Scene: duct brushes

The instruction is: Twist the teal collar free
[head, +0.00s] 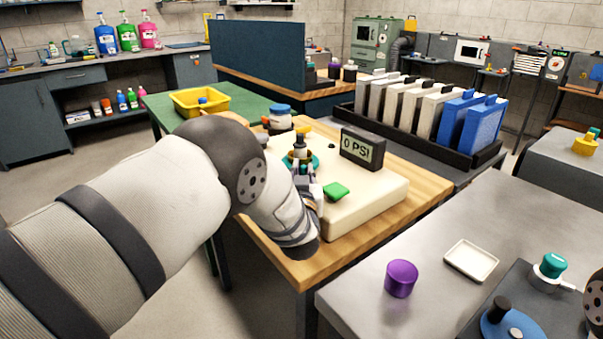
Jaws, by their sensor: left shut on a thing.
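The teal collar (313,161) sits low around an upright dark and white fitting (300,147) on a cream block (365,194). My left arm reaches in from the left, and my left gripper (303,171) is shut on the collar from the near side. Its fingers hide the collar's near part, so I cannot tell whether the collar has turned or come loose.
A "0 PSI" display (362,148) stands behind the collar, and a green piece (336,191) lies close to my left gripper. A purple cup (401,278) and a white tray (471,260) are on the grey table at right. A filter rack (480,158) stands behind.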

